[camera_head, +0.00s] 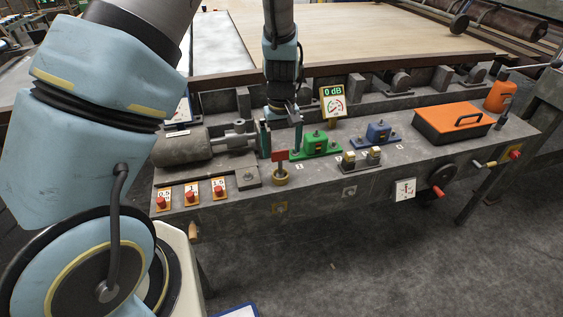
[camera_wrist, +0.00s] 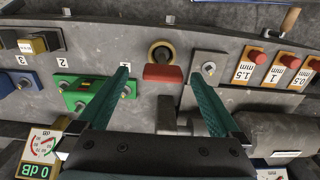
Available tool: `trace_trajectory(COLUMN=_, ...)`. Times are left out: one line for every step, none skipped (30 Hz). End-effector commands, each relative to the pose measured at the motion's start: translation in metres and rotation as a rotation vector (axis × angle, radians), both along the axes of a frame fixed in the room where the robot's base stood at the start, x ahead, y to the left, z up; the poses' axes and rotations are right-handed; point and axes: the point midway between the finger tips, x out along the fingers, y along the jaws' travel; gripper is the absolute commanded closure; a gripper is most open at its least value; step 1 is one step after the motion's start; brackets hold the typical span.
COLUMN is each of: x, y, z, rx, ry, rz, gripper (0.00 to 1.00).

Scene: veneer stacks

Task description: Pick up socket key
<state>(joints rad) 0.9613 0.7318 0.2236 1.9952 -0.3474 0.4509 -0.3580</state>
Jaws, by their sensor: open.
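A red flat-topped piece (camera_head: 280,155), which looks like the socket key's handle, stands upright over a round brass-coloured ring (camera_head: 280,178) on the grey bench. In the wrist view the red piece (camera_wrist: 162,73) appears between my fingertips, with the brass ring (camera_wrist: 161,53) just beyond it. My gripper (camera_head: 282,148) points down with teal fingers apart, one to each side of the red piece. In the wrist view my gripper (camera_wrist: 158,76) is open, with clear gaps on both sides. I cannot tell whether the fingertips are level with the handle.
A green block fixture (camera_head: 316,146) stands close right of the gripper, with a blue fixture (camera_head: 377,134) farther right. A grey cylinder assembly (camera_head: 185,150) lies close left. A 0 dB gauge (camera_head: 333,103) stands behind. Red buttons (camera_head: 191,194) and an orange box (camera_head: 453,123) are farther off.

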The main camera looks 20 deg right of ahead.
Motion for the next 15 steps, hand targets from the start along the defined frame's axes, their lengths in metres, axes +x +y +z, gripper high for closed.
trace_trajectory(x=0.0, y=0.001, z=-0.003, rx=0.001, ry=0.001, rz=0.001, gripper=0.0)
trace_trajectory(x=0.0, y=0.001, z=-0.006, rx=0.002, ry=0.001, rz=0.0, gripper=0.0)
trace_trajectory(x=0.0, y=0.002, z=-0.011, rx=0.003, ry=0.003, rz=0.0, gripper=0.0)
trace_trajectory(x=0.0, y=0.003, z=-0.014, rx=0.003, ry=0.003, rz=-0.001, gripper=0.0)
trace_trajectory(x=0.0, y=0.003, z=-0.019, rx=0.003, ry=0.003, rz=0.0, gripper=0.0)
trace_trajectory(x=0.0, y=0.003, z=-0.024, rx=0.002, ry=0.003, rz=0.001, gripper=0.0)
trace_trajectory(x=0.001, y=0.004, z=-0.028, rx=0.003, ry=0.003, rz=0.002, gripper=0.0)
trace_trajectory(x=0.001, y=0.004, z=-0.033, rx=0.003, ry=0.002, rz=0.0, gripper=0.0)
trace_trajectory(x=0.001, y=0.003, z=-0.038, rx=0.003, ry=0.002, rz=-0.001, gripper=0.0)
trace_trajectory(x=0.0, y=0.003, z=-0.041, rx=0.003, ry=0.002, rz=-0.002, gripper=0.0)
trace_trajectory(x=0.001, y=0.003, z=-0.044, rx=0.002, ry=0.001, rz=-0.002, gripper=0.0)
trace_trajectory(x=0.0, y=0.003, z=-0.046, rx=0.001, ry=0.001, rz=-0.002, gripper=0.0)
trace_trajectory(x=0.0, y=0.003, z=-0.048, rx=0.001, ry=0.001, rz=-0.001, gripper=0.0)
trace_trajectory(x=0.0, y=0.003, z=-0.049, rx=0.001, ry=0.001, rz=-0.001, gripper=0.0)
trace_trajectory(x=0.001, y=0.003, z=-0.05, rx=0.001, ry=0.0, rz=-0.001, gripper=0.0)
